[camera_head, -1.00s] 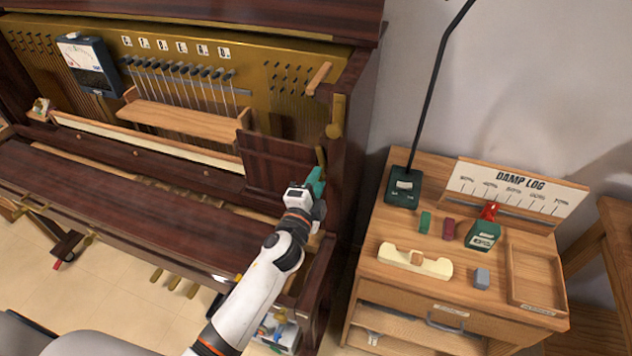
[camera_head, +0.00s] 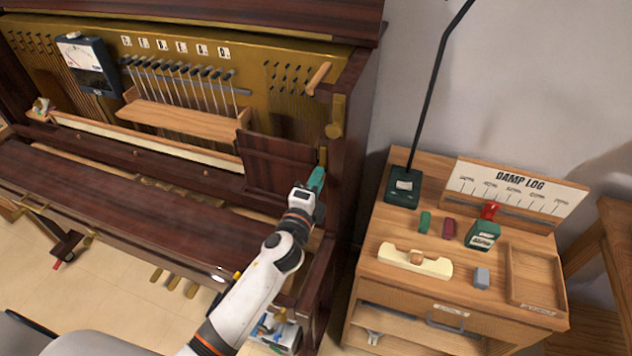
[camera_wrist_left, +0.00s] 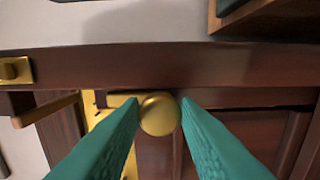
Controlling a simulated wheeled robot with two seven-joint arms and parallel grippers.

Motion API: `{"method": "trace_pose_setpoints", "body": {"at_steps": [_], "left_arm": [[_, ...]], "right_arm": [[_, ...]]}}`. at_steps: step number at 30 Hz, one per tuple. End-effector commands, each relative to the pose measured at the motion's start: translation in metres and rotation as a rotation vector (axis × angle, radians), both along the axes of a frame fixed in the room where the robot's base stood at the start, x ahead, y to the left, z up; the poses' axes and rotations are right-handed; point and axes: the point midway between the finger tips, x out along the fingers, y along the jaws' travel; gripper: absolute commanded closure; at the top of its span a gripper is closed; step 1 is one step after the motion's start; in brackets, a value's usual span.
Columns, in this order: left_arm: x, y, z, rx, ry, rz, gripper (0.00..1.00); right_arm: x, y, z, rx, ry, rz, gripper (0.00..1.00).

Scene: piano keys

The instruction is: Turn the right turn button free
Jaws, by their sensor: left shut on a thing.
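The right turn button (camera_head: 323,156) is a brass piece at the right end of the dark lower panel (camera_head: 275,163), by the piano's right side. In the left wrist view its round brass knob (camera_wrist_left: 159,114) sits between the two teal fingertips. My left gripper (camera_head: 317,180) is shut on this knob in front of the panel's right edge. The fingers and wrist partly hide the button in the head view. My right gripper is not seen.
A brass fitting (camera_head: 335,118) is on the piano's side just above, and a wooden peg (camera_head: 318,78) sticks out higher up. The dark key cover (camera_head: 120,212) spans the front. A wooden cabinet (camera_head: 395,310) with small items stands to the right.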

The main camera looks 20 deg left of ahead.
Motion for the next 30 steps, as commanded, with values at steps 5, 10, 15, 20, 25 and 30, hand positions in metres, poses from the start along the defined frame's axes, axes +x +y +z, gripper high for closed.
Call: {"method": "trace_pose_setpoints", "body": {"at_steps": [5, 10, 15, 20, 25, 30], "left_arm": [[0.0, 0.0, -0.001, 0.001, 0.001, 0.0, 0.5], [0.0, 0.0, 0.0, 0.0, 0.001, 0.0, 0.5], [-0.004, 0.0, -0.001, -0.001, 0.001, 0.0, 0.5], [-0.028, 0.001, -0.003, -0.001, 0.002, -0.001, 0.5], [-0.066, 0.002, -0.004, -0.001, 0.003, -0.002, 0.5], [-0.098, 0.003, -0.004, -0.001, 0.003, -0.001, 0.5]], "right_arm": [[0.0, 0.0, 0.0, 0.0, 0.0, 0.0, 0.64], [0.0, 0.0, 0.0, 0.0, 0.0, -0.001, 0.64], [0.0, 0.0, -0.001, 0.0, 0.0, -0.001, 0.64], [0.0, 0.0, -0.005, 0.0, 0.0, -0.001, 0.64], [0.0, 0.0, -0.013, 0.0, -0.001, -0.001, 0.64], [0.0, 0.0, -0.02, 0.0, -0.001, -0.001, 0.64]]}}
